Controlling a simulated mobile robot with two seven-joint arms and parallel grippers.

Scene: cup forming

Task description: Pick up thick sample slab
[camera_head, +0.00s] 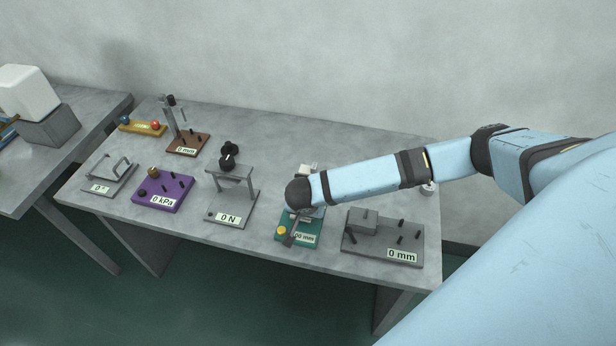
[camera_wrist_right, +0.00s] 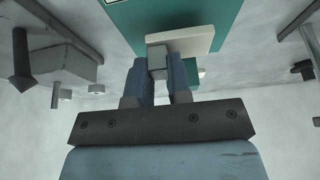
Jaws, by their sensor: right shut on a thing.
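In the right wrist view my right gripper (camera_wrist_right: 158,72) is shut on a small grey block, which looks like the grip of a pale slab (camera_wrist_right: 192,42). The slab lies against or just above the teal plate (camera_wrist_right: 120,18); I cannot tell whether they touch. In the head view my right arm reaches in from the right over the teal gauge (camera_head: 297,238), whose partly hidden label ends in "00 mm". The wrist hides most of the gripper and the slab there. A whitish piece (camera_head: 309,168) shows just behind the arm. My left gripper is in neither view.
A grey "0 mm" fixture (camera_head: 383,240) with pegs stands close right of the teal gauge. The "0 N" stand (camera_head: 232,205) is left, then the purple "0 kPa" base (camera_head: 163,193). Bare table (camera_head: 270,190) lies between the stand and teal gauge.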

